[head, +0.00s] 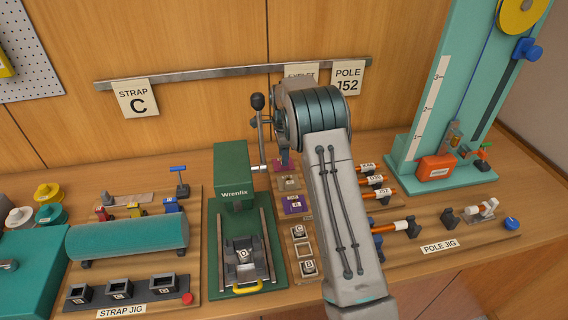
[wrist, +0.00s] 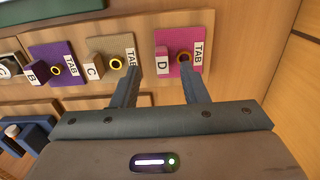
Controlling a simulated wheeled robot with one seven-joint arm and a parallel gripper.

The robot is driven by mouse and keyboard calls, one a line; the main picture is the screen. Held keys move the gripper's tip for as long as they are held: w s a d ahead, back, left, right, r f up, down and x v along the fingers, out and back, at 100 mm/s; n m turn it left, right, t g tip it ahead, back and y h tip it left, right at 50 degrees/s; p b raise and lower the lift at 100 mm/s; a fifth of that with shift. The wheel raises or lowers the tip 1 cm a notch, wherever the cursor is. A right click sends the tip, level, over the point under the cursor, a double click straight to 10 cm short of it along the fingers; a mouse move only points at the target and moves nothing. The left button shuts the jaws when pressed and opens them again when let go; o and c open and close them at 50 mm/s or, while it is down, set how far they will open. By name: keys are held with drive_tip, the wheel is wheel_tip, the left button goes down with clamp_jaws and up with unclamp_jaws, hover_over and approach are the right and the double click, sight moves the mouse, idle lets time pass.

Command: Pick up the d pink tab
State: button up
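The D pink tab (wrist: 172,72) is a bright pink square in the upper right of the wrist view. In the head view only a small pink-purple patch (head: 281,163) shows beside my arm. My gripper (wrist: 158,68) is open and empty. Whether either finger touches the tab I cannot tell. My arm hides my fingers in the head view.
A beige C tab (wrist: 105,45) and a purple B tab (wrist: 46,54) lie left of the pink one. A green Wrenfix press (head: 233,170) stands left of the tabs in the head view. Small poles (head: 376,181) lie right of my arm.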

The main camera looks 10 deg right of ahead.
wheel_tip(320, 180, down, 4)
drive_tip(key=shift+w+f+p, duration=0.1)
drive_tip(key=shift+w+p, duration=0.05)
drive_tip(key=shift+p, duration=0.55)
clamp_jaws()
